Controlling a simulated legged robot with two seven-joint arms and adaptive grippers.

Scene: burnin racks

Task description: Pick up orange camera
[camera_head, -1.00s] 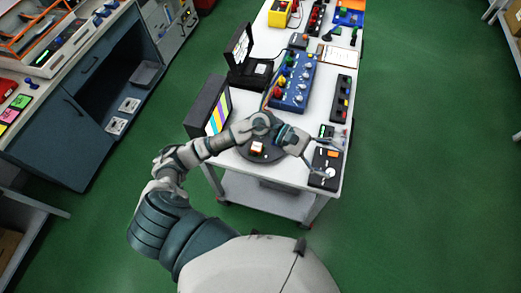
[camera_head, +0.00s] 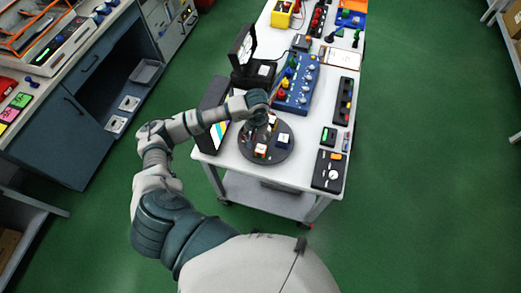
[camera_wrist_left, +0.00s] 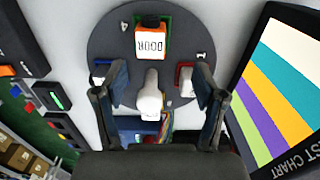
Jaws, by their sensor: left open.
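An orange block-like thing with a white face lettered "DOOR" (camera_wrist_left: 152,42), which seems to be the orange camera, sits on a dark round turntable (camera_wrist_left: 105,28). In the head view it is on the near side (camera_head: 261,150) of the turntable (camera_head: 246,154). My left gripper (camera_wrist_left: 160,72) is open over the turntable, its fingers apart. A white rounded thing (camera_wrist_left: 150,98) shows between the fingers, and the orange thing lies beyond the tips. In the head view my left gripper (camera_head: 268,122) is at the turntable's far side, partly hidden by its wrist. My right gripper is not in view.
Also on the turntable are a red thing (camera_wrist_left: 184,80) and a blue-and-white thing (camera_head: 284,139). A screen with a striped test chart (camera_wrist_left: 282,85) stands close beside. A blue panel with knobs (camera_head: 297,85) is behind. A black panel (camera_head: 328,170) lies at the front right corner.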

